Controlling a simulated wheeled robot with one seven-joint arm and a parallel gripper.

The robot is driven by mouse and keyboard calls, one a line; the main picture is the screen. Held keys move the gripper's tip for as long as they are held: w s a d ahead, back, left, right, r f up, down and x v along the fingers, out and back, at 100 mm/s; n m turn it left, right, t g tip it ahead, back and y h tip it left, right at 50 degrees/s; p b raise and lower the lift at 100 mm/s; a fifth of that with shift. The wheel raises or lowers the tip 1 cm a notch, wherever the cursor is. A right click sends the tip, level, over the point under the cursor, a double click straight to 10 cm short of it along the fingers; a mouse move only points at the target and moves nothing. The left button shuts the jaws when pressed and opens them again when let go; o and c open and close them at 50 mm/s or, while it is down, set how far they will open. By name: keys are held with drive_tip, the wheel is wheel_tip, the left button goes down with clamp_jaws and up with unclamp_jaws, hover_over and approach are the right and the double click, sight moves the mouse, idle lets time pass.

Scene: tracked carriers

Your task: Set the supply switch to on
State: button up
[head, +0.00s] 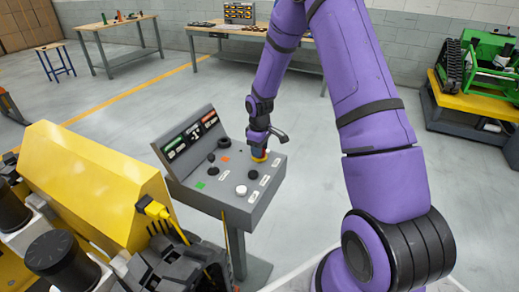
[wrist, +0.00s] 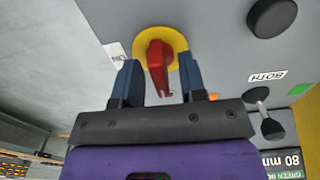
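The supply switch shows in the wrist view as a red handle (wrist: 160,50) on a round yellow plate (wrist: 175,38), set on the grey control panel (wrist: 215,60). My gripper (wrist: 157,68) has its two blue fingers apart, one on each side of the red handle, with gaps visible between handle and fingers. The handle points roughly toward my gripper's palm. A small white label (wrist: 116,52) lies beside the plate; its text is upside down and hard to read. In the head view my gripper (head: 260,146) is at the panel's far edge, over the yellow plate (head: 258,159) and mostly hiding the switch.
The console (head: 215,195) also carries black knobs, a white button (head: 241,190), small levers and a display board (head: 190,138). A yellow machine (head: 95,180) with a cable stands close at the left. A green tracked carrier (head: 490,65) is at the far right. Open floor surrounds the console's back.

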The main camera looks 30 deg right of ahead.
clamp_jaws()
